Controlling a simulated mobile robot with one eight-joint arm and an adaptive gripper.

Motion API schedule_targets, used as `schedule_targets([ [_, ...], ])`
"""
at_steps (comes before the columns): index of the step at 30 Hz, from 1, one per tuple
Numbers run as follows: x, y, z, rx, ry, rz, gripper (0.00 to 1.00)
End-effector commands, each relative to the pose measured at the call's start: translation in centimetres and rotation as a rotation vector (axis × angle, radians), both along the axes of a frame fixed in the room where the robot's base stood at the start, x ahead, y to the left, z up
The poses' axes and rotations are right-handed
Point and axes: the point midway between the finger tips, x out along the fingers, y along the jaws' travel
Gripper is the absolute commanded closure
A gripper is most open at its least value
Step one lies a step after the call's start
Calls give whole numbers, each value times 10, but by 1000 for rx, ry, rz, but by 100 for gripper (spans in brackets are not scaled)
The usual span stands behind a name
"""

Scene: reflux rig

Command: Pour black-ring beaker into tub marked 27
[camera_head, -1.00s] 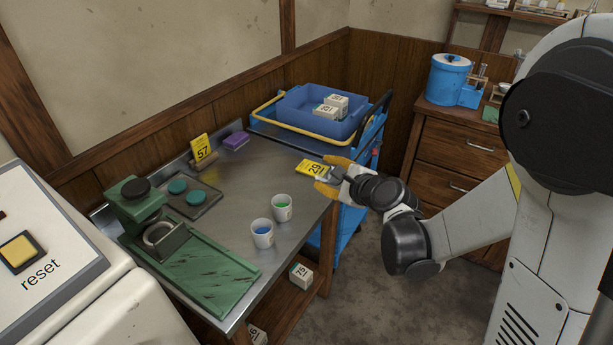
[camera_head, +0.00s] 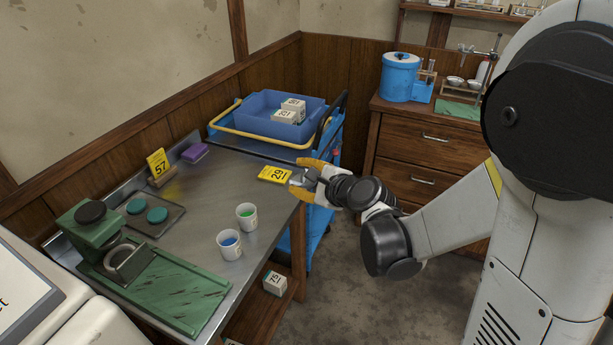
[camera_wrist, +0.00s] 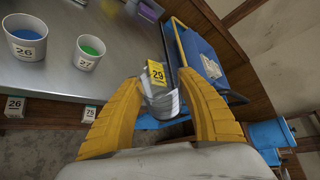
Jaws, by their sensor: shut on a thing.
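My gripper (camera_head: 308,180) is at the right edge of the metal table. Its yellow fingers are shut on a greyish, see-through vessel (camera_wrist: 164,103), which I take to be the beaker; no black ring can be made out. The vessel also shows in the head view (camera_head: 303,180) and is partly hidden by the fingers. The tub marked 27 (camera_wrist: 90,53) is a white cup with green inside, standing on the table. It also shows in the head view (camera_head: 247,217), in front of and left of my gripper, apart from it.
Tub 26 (camera_wrist: 27,36), with blue inside, stands beside tub 27. A yellow 29 card (camera_head: 275,174) is just left of my gripper. A green stand (camera_head: 95,228) is at the table's left. A blue trolley (camera_head: 268,118) with a crate is behind. Mid-table is clear.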

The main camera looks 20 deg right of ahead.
Motion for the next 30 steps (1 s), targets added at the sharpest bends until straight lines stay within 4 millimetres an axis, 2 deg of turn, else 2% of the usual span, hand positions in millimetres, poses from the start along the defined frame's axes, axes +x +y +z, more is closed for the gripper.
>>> schedule_targets([
  [8,27,38,-21,1,0,56,89],
  [15,54,86,-50,0,-1,118,89],
  [18,59,101,-59,-6,-6,136,89],
  [20,60,106,-63,-34,-27,142,89],
  [30,60,108,-63,-102,-77,143,89],
])
